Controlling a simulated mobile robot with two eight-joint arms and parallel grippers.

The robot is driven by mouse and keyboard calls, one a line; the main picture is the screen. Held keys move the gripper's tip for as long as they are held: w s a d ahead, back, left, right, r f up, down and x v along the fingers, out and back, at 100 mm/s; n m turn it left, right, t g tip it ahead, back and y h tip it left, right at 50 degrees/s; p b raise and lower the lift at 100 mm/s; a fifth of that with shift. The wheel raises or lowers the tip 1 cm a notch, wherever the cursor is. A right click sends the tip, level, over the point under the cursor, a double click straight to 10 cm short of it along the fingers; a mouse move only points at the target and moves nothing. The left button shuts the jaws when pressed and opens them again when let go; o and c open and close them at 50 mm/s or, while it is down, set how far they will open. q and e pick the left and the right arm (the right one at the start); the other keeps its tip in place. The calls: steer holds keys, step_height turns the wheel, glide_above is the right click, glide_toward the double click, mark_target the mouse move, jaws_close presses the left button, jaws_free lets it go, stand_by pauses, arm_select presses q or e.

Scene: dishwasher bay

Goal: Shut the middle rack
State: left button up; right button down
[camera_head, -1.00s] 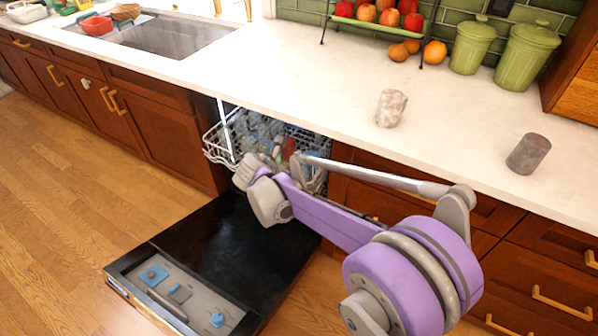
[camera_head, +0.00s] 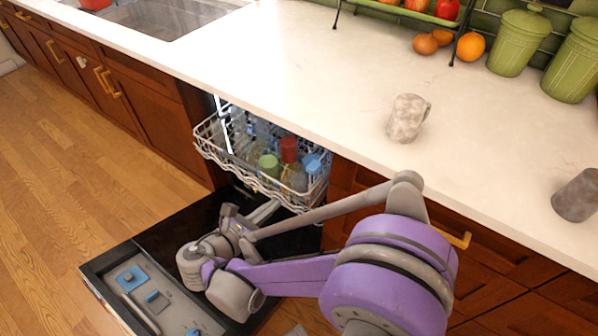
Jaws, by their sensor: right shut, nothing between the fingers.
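The middle rack (camera_head: 245,178) is a white wire rack standing partly out of the dishwasher below the counter. It holds several cups and glasses, among them a green one (camera_head: 269,165) and a red one (camera_head: 289,150). My right gripper (camera_head: 268,211) is shut and empty, low in front of the rack and above the open door. The arm hides part of the space below the rack, and I cannot tell whether the fingers touch anything. My left gripper is not in view.
The black dishwasher door (camera_head: 185,229) lies folded down, with a detergent panel (camera_head: 160,300) at its outer end. A white counter (camera_head: 330,90) overhangs the bay. A mottled mug (camera_head: 407,118) and a grey cup (camera_head: 578,195) stand on it. The wooden floor at left is clear.

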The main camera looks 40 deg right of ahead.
steer(key=b, duration=0.2)
glide_toward(327, 150)
steer(key=s+a+f, duration=0.1)
steer(key=a+f, duration=0.3)
steer(key=shift+d+r, duration=0.2)
steer(key=shift+d, duration=0.25)
steer(key=w+d, duration=0.1)
steer(key=d, duration=0.3)
steer(key=w+d, duration=0.2)
steer(key=d, duration=0.3)
steer(key=w+d, duration=0.1)
steer(key=d, duration=0.3)
steer(key=shift+w+d, duration=0.3)
steer(key=shift+w, duration=0.05)
steer(key=shift+w+d, duration=0.1)
steer(key=shift+d, duration=0.1)
steer(key=shift+r, duration=0.1)
steer(key=shift+d, duration=0.15)
